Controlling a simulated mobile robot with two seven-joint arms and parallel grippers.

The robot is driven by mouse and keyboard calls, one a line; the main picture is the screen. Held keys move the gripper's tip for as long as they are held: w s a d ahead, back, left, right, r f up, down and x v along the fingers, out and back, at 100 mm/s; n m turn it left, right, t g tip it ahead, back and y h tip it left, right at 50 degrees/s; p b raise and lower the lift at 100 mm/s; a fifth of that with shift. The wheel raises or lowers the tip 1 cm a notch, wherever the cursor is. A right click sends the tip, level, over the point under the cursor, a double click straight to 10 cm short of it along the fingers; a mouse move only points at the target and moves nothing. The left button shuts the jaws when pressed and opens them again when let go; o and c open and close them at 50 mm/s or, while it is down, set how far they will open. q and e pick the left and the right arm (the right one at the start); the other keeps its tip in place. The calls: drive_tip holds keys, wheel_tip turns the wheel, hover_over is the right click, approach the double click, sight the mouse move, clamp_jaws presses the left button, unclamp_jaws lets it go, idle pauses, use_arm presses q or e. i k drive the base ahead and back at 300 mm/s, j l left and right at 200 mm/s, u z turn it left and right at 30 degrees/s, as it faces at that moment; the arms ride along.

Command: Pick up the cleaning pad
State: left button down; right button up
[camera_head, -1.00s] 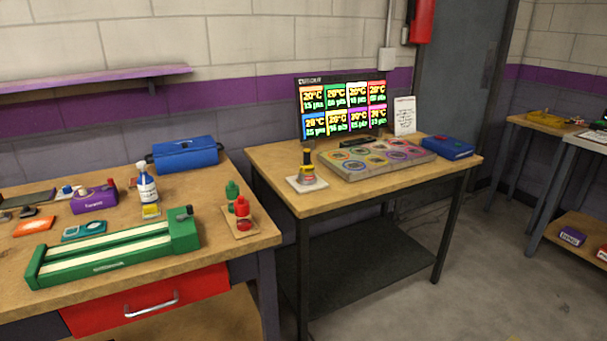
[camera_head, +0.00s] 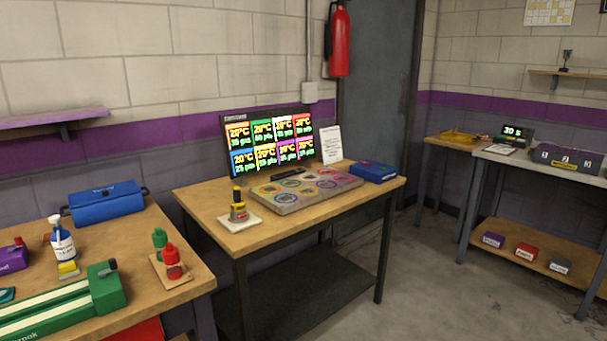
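I cannot tell for sure which thing is the cleaning pad. A small yellow block (camera_head: 68,268) lies on the left workbench (camera_head: 180,245), in front of a white spray bottle with a blue label (camera_head: 62,242); it could be a pad, but it is too small to tell. A teal piece (camera_head: 6,294) is cut by the left edge. Neither of my grippers is in view.
The left bench also holds a green track device (camera_head: 105,290), a blue case (camera_head: 106,202) and red (camera_head: 172,262) and green bottles. A middle table (camera_head: 300,215) carries a patterned board (camera_head: 305,188) and a screen (camera_head: 270,140). Open floor (camera_head: 430,270) lies at right.

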sight(70, 269)
drive_tip(key=u, duration=1.35)
